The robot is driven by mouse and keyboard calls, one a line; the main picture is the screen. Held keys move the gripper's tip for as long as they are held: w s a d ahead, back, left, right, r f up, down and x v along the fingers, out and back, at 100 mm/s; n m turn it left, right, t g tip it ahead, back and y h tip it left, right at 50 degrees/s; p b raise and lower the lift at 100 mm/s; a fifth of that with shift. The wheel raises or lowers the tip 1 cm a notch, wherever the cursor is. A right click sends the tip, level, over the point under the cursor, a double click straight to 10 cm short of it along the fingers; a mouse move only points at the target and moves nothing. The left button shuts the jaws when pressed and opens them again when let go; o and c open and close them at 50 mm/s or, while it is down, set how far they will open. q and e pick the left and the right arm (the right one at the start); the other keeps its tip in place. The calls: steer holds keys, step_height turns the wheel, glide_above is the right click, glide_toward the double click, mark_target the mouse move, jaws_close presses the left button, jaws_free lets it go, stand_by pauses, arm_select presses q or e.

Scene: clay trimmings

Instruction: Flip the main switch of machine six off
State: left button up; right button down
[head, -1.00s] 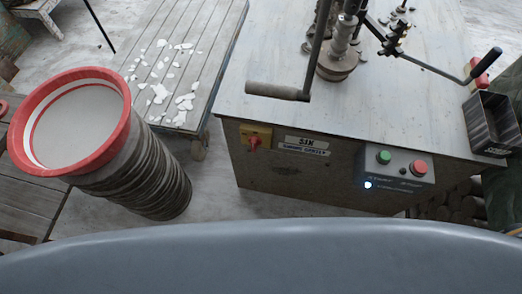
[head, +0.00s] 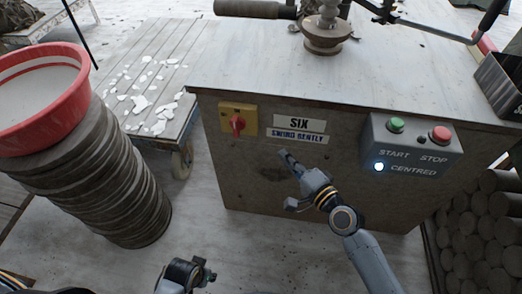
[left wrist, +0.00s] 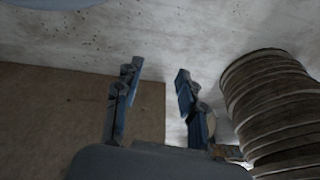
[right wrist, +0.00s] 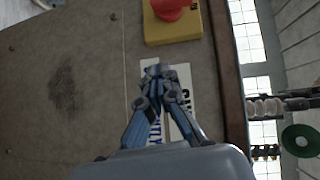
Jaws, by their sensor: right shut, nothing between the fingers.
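Machine six (head: 330,185) is a grey cabinet with a "SIX" sign (head: 298,121) on its front. Its main switch is a red knob (head: 238,124) on a yellow plate (head: 226,108), left of the sign. The knob's handle looks roughly vertical, but its setting cannot be read. My right gripper (head: 285,156) is shut and empty, in front of the panel, below and right of the switch. The right wrist view shows its closed fingertips (right wrist: 160,73) over the sign, apart from the red knob (right wrist: 172,8). My left gripper (left wrist: 158,78) is open and empty, low at the left.
A control box (head: 410,150) right of the sign has a green start button (head: 397,125), a red stop button (head: 440,133) and a lit "CENTRED" lamp (head: 379,167). A ribbed stack (head: 105,190) with a red-rimmed basin (head: 70,115) stands left. White scraps lie on a slatted cart (head: 185,60).

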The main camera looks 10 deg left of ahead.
arm_select(q)
steer(key=shift+w+d+r+b, duration=0.15)
steer(key=shift+d+b, duration=0.25)
steer(key=shift+b, duration=0.05)
arm_select(e)
steer(key=r, duration=0.1)
steer(key=s+r, duration=0.1)
steer(key=r+y, duration=0.1)
steer(key=shift+s+a+r+m+t, duration=0.2)
steer(key=shift+s+a+m+t, duration=0.05)
steer(key=shift+m+t, duration=0.05)
glide_toward(240, 119)
steer(key=shift+x, duration=2.7)
steer(key=shift+s+a+r, duration=0.1)
steer(key=shift+s+r, duration=0.05)
